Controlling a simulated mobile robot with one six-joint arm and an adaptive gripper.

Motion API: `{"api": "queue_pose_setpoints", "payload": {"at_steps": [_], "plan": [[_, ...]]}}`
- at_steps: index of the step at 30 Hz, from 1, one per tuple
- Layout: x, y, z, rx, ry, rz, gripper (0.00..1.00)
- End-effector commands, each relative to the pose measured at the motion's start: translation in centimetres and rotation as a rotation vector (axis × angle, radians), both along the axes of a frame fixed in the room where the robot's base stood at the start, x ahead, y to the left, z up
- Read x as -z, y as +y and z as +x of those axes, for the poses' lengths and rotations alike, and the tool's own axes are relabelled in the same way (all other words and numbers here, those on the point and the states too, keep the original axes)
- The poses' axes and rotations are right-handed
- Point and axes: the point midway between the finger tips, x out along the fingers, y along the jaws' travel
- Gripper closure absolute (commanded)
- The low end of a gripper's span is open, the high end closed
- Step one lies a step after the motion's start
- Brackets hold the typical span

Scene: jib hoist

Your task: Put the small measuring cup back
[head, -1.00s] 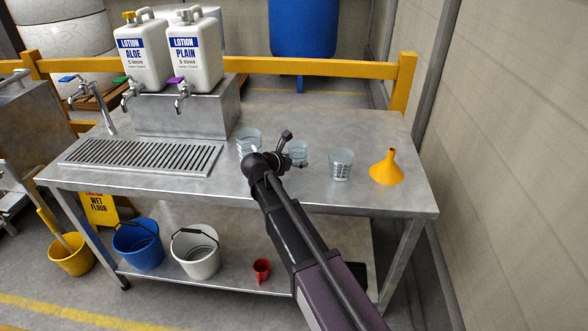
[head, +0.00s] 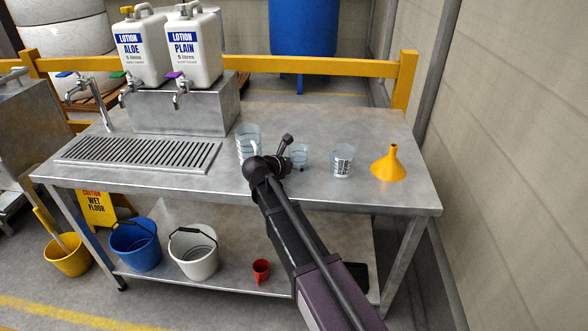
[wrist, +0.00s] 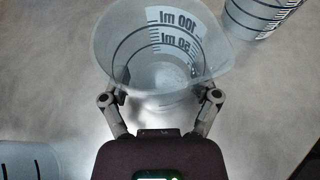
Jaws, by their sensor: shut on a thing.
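The small measuring cup (head: 300,153) is clear, with 100 ml and 50 ml marks that show in the wrist view (wrist: 172,48). My gripper (head: 284,156) is shut on it; in the wrist view the fingers (wrist: 161,96) press on either side of its lower body. The cup looks upright. I cannot tell whether its base touches the bench. A larger clear cup (head: 248,138) stands to its left, partly hidden by my gripper. Another clear cup with dark marks (head: 342,163) stands to its right.
The steel bench (head: 380,225) carries a yellow funnel (head: 389,166) at right, a drain grille (head: 140,155) at left and two lotion jugs (head: 194,48) on a steel block. Bare bench lies behind the cups.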

Motion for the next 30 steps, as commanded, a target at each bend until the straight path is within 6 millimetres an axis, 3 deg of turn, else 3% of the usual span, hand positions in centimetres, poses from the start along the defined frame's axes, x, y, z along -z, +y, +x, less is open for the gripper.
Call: {"api": "queue_pose_setpoints", "payload": {"at_steps": [17,18,20,30], "plan": [[0.76,0.01,-0.01,0.0,0.0,0.0,0.78],[0.76,0.03,-0.01,0.0,0.0,0.0,0.18],[0.67,0.02,-0.01,0.0,0.0,0.0,0.0],[0.67,0.04,-0.01,0.0,0.0,0.0,0.0]]}}
